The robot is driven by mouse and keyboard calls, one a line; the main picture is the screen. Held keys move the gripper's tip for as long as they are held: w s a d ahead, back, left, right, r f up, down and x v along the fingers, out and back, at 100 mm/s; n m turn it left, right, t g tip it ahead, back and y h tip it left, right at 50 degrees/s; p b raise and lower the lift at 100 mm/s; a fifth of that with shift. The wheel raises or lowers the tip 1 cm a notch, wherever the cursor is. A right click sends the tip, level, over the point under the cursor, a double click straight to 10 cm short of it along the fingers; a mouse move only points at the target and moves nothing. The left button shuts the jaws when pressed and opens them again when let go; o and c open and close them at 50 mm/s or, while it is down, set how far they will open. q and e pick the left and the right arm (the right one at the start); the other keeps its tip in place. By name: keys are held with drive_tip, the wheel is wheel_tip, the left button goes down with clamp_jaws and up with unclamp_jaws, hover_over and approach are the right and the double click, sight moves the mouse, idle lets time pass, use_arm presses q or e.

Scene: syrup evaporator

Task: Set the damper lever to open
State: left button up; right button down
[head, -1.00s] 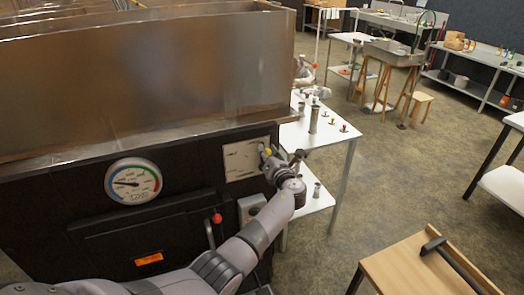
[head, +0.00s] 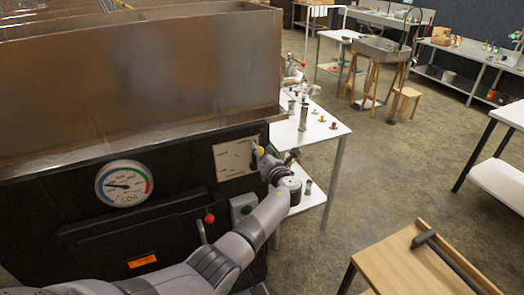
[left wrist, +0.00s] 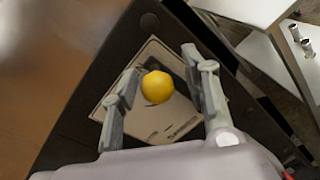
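The damper lever has a yellow round knob (head: 259,150) and stands out from a pale marked plate (head: 230,160) on the front of the dark evaporator. My left gripper (head: 268,155) is at the plate's right side, close to the knob. In the left wrist view the yellow knob (left wrist: 157,87) sits between the two spread fingers of my left gripper (left wrist: 165,75), nearer the left finger, with a gap on the right. The lever's shaft is mostly hidden behind the knob. My right gripper is not in view.
A round gauge (head: 124,184) and a red-knobbed lever (head: 209,217) are on the same dark front. A large metal pan (head: 140,80) rises above. A white table (head: 318,130) with small parts stands right behind my gripper. A wooden table (head: 405,262) is at lower right.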

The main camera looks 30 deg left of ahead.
use_arm(q)
drive_tip(key=shift+a, duration=0.25)
drive_tip(key=v, duration=1.2)
drive_tip(key=shift+s+d, duration=0.1)
